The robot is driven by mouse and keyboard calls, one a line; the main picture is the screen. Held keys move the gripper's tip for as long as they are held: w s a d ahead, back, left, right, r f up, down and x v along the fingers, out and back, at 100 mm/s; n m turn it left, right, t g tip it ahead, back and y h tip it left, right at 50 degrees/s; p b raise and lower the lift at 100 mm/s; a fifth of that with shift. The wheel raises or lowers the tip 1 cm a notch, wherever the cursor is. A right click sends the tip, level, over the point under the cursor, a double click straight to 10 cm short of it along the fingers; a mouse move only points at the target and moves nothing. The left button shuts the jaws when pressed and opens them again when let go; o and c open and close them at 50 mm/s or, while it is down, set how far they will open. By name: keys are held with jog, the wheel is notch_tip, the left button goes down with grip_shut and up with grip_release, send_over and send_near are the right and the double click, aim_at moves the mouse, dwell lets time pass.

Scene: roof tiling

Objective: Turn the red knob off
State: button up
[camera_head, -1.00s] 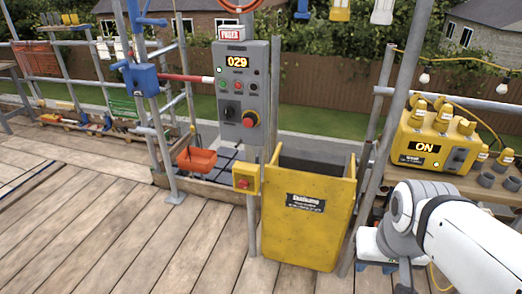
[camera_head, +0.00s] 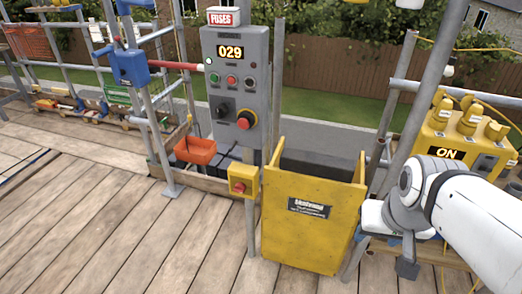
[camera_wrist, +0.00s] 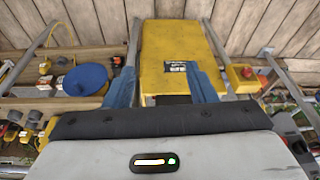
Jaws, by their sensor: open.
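A red knob on a yellow ring (camera_head: 245,120) sits at the lower right of the grey control panel (camera_head: 230,143), beside a black rotary switch (camera_head: 222,108). The panel's display reads 029, and a green light shows at its upper left. A smaller yellow box (camera_head: 240,194) with a red button (camera_head: 238,187) is mounted on the post below; it also shows at the right of the wrist view (camera_wrist: 240,84). My gripper (camera_wrist: 158,70) is open, with its two blue fingers apart over the yellow bin and nothing seen between them. It is away from the red knob.
A yellow bin (camera_head: 300,240) stands right of the post, between the panel and my arm. At the right is a yellow unit (camera_head: 430,142) reading ON. Scaffold poles (camera_head: 398,95) rise near my arm. An orange tray (camera_head: 195,150) is left of the post. The deck in front is clear.

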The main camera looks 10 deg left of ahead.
jog(key=shift+o, duration=1)
jog(key=w+a+f+t+y+b, duration=0.1)
jog(key=w+a+f+b, duration=0.2)
jog(key=w, duration=0.4)
jog(key=w+a+f+n+t+y+b, duration=0.1)
jog(key=w+a+f+t+b, duration=0.1)
jog(key=w+a+f+b, duration=0.2)
jog(key=w+a+b, duration=0.1)
jog(key=w+a, duration=0.2)
jog(key=shift+w+a+n+y, duration=0.15)
jog(key=shift+w+n+y, duration=0.1)
jog(key=shift+n+y, duration=0.05)
jog(key=w+a+f+t+y+b, duration=0.1)
jog(key=w+a+f+t+b, duration=0.1)
jog(key=w+a+f+b, duration=0.35)
jog(key=w+a+f+t+y+b, duration=0.1)
jog(key=w+a+f+t+b, duration=0.15)
jog(key=w+a, duration=0.5)
jog(key=m+t+h+b, duration=0.3)
jog(key=t+h+b, duration=0.35)
jog(key=b, duration=1.05)
send_near(238, 191)
jog(key=shift+t, duration=0.3)
jog(key=w, duration=0.6)
jog(key=w+d, duration=0.1)
jog(key=w, duration=0.3)
jog(key=shift+f, duration=0.25)
jog(key=shift+s, duration=0.1)
jog(key=c, duration=1)
jog(key=shift+o, duration=0.2)
